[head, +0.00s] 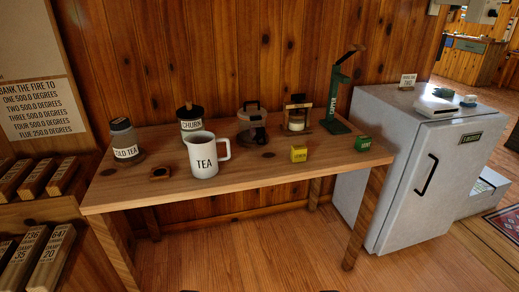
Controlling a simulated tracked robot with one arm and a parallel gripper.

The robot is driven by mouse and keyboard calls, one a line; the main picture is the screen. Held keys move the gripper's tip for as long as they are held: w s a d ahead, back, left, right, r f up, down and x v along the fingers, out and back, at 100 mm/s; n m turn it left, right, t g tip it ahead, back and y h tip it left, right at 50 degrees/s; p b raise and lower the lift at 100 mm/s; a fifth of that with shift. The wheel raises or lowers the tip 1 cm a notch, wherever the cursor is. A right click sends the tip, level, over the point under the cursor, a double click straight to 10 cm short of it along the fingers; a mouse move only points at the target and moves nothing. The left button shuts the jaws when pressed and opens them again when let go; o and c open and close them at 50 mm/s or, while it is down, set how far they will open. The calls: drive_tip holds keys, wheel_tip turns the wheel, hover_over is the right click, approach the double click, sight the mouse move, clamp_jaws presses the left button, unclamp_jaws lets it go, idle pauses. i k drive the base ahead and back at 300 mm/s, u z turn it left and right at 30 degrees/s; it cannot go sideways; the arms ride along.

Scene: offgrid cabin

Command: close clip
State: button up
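I cannot make out for sure which part is the clip. A glass jar with a dark upright frame (252,124) stands near the back of the wooden table. To its right is a small glass vessel in a wooden frame (297,117), with pale contents. A green press-like stand (334,100) with a raised, tilted arm at its top is at the table's right end. Two small dark tips of my gripper (260,290) just show at the bottom edge, wide apart with nothing between them. They are well short of the table.
The wooden table (120,195) also bears a white TEA pitcher (204,157), a COLD TEA jar (124,140), a CHURN jar (191,124), and yellow (299,154) and green (363,144) boxes. A fridge (400,170) stands right, a shelf of blocks (40,195) left. Floor in front is clear.

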sight(261, 131)
drive_tip(key=z, duration=0.25)
drive_tip(key=i, duration=0.3)
drive_tip(key=z, duration=0.6)
drive_tip(key=i, duration=1.7)
drive_tip(key=u, duration=0.8)
